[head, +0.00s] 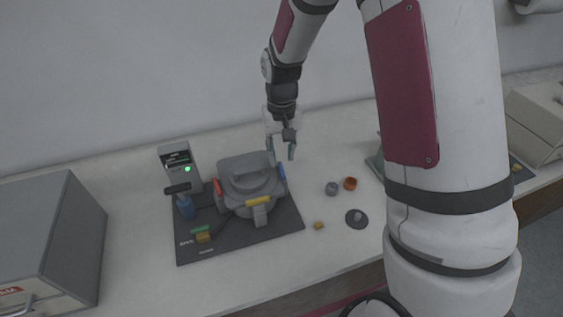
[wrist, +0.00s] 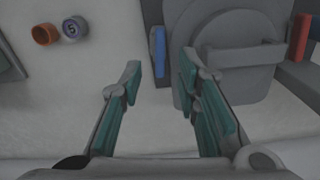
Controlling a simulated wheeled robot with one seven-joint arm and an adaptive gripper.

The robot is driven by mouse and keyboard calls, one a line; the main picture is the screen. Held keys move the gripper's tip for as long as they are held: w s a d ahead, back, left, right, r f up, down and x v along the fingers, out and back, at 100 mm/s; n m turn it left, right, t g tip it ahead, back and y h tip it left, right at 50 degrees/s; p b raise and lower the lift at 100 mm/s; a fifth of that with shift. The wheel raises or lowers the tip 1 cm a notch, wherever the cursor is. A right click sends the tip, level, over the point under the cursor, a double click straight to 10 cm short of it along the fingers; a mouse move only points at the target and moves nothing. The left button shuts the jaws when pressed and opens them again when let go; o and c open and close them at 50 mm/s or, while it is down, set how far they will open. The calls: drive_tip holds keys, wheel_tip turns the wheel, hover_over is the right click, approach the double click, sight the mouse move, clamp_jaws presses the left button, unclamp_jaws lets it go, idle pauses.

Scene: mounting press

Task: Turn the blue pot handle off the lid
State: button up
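The grey pot with its lid (head: 247,176) sits on a dark mat. The lid has a raised bar handle and also shows in the wrist view (wrist: 235,88). The blue pot handle (head: 281,172) stands upright at the pot's right side in the head view. In the wrist view the blue handle (wrist: 158,52) is at the lid's left edge, just beyond the gap between my fingertips. My gripper (head: 284,153) is open and empty, beside the pot at its blue-handle side. My gripper's green-padded fingers (wrist: 160,77) appear apart from the handle; height difference is hard to tell.
Red (head: 217,187) and yellow (head: 258,201) handles are on the pot's other sides. Small grey and orange cups (head: 350,183) lie right. A large grey box (head: 50,235) is far left.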

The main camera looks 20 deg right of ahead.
wheel_tip(320, 180, up, 7)
idle(0.3)
drive_tip(key=shift+r, duration=0.2)
wheel_tip(320, 180, up, 7)
drive_tip(key=t, duration=0.1)
hover_over(282, 169)
drive_tip(key=s, duration=0.4)
drive_tip(key=s+r+t, duration=0.2)
drive_tip(key=s+r, duration=0.3)
drive_tip(key=s, duration=0.5)
drive_tip(key=s+r+n+t, duration=0.1)
drive_tip(key=s+r+t, duration=0.1)
drive_tip(key=s+r, duration=0.3)
drive_tip(key=s+d, duration=0.1)
drive_tip(key=s, duration=0.3)
drive_tip(key=shift+s+n+t, duration=0.3)
drive_tip(key=shift+s, duration=0.05)
drive_tip(key=shift+r, duration=0.1)
